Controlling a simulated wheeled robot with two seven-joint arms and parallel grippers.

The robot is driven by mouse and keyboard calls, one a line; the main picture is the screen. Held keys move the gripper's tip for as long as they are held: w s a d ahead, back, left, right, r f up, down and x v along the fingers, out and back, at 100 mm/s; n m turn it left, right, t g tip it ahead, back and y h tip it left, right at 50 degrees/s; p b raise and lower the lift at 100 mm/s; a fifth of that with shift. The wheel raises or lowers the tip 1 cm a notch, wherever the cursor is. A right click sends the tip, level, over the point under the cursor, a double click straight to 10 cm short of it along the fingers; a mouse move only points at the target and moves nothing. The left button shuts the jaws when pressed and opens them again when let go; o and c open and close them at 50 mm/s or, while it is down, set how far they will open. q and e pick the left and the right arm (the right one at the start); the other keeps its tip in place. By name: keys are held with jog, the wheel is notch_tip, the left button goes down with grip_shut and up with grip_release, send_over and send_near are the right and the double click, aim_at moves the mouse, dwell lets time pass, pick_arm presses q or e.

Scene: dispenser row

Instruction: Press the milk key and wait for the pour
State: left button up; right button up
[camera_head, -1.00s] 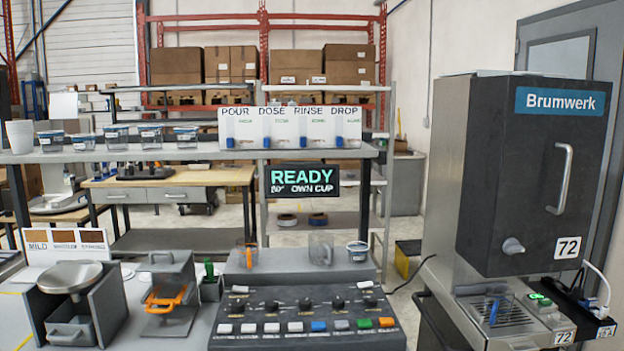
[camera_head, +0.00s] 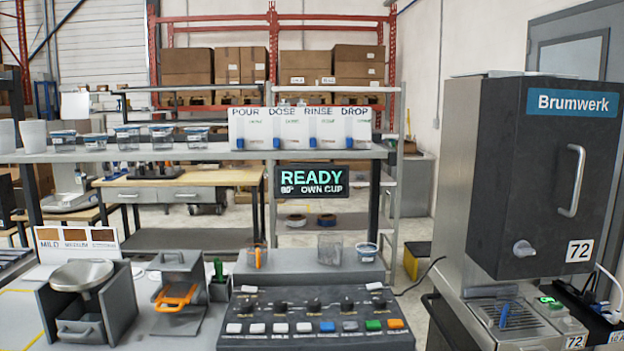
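The control panel (camera_head: 312,310) is a dark sloped box at the bottom centre. Its front row holds several white keys, then a blue key (camera_head: 327,326), a grey key, a green key (camera_head: 373,325) and an orange key (camera_head: 396,324). The label under the third white key (camera_head: 281,328) may read milk, but the print is too small to be sure. Black knobs sit behind the keys. The display (camera_head: 312,182) above reads READY, with OWN CUP below. A clear cup (camera_head: 330,248) stands on the grey ledge behind the panel. Neither gripper shows.
A Brumwerk machine (camera_head: 545,170) stands at the right, with a drip tray (camera_head: 508,318) below its spout. A shelf (camera_head: 200,152) with lidded tubs and white dispensers (camera_head: 300,128) runs behind. A scale in a grey holder (camera_head: 84,300) and an orange-handled device (camera_head: 176,297) stand left of the panel.

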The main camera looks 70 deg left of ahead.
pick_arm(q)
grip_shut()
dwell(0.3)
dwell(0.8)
